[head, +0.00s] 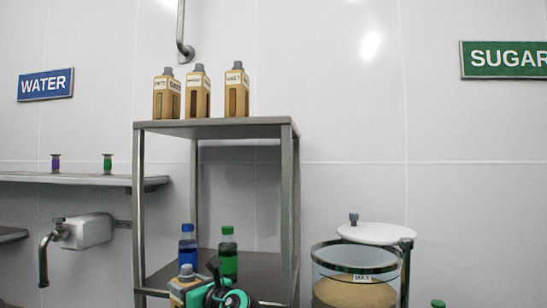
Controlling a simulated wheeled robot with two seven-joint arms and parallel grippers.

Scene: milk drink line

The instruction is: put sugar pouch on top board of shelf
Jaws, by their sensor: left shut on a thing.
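My left gripper (217,293), teal and black, is at the bottom centre, shut on a tan pouch with a grey cap (184,287). I take this as the sugar pouch; its label is too small to read. The pouch looks upright, in front of the shelf's lower board and well below the top board, and its lower part is cut off by the picture edge. The shelf's top board (215,128) is grey metal. My right gripper is not in view.
Three similar tan pouches (166,96) (197,93) (236,92) stand on the top board, with bare board at its right end. A blue bottle (188,246) and a green bottle (228,255) stand on the lower board. A clear tan-filled bin (355,290) stands right of the shelf.

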